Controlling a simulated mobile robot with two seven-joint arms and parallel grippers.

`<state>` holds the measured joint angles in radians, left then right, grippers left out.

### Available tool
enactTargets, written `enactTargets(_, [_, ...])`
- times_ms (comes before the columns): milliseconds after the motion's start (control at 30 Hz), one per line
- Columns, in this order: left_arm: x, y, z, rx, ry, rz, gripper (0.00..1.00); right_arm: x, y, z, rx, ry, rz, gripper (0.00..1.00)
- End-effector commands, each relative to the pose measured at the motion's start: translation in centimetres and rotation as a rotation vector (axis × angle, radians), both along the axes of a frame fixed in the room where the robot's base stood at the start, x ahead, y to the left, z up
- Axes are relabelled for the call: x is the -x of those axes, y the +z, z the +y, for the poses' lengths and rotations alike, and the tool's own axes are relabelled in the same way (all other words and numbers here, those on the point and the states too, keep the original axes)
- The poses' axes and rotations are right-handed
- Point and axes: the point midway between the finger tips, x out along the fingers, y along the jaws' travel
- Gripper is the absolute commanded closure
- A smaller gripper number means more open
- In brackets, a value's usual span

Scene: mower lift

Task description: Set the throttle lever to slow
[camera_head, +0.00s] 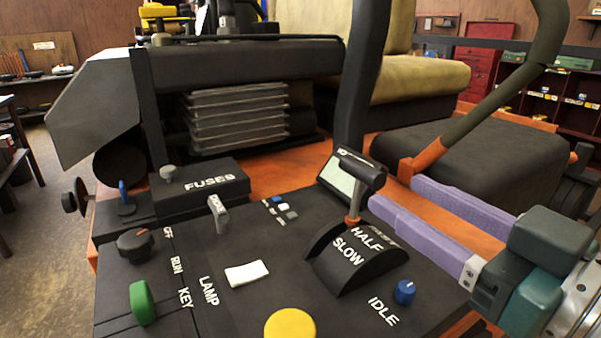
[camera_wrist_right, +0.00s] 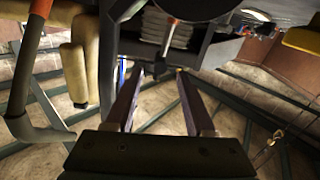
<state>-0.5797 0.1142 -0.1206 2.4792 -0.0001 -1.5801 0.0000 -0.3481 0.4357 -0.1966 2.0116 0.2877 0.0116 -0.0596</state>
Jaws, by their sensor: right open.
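In the right wrist view the two open fingers (camera_wrist_right: 158,75) point towards dark panel parts. My left gripper is not in view.
Close by on the panel are a blue IDLE knob (camera_head: 404,292), a white LAMP rocker (camera_head: 246,273), a yellow knob (camera_head: 290,325) and a green key (camera_head: 142,302). A black post (camera_head: 361,80) rises behind the lever. A bent bar (camera_head: 495,95) stands above my right gripper.

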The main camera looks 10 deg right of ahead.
Motion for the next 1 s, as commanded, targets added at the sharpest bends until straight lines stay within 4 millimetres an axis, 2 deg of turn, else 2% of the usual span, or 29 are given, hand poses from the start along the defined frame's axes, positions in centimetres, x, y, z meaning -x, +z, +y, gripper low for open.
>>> enactTargets(300, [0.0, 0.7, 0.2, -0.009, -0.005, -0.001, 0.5, -5.2, 0.3, 1.9, -0.001, 0.0, -0.001, 0.45])
enactTargets(500, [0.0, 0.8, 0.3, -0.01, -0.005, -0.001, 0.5, -7.4, 0.1, 2.7, -0.001, 0.0, 0.001, 0.45])
enactTargets(867, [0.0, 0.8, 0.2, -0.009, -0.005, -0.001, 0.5, -8.1, 0.1, 3.0, 0.001, 0.001, 0.003, 0.45])
enactTargets(1000, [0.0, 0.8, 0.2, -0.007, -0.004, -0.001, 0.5, -8.1, 0.1, 3.0, 0.001, 0.001, 0.003, 0.58])
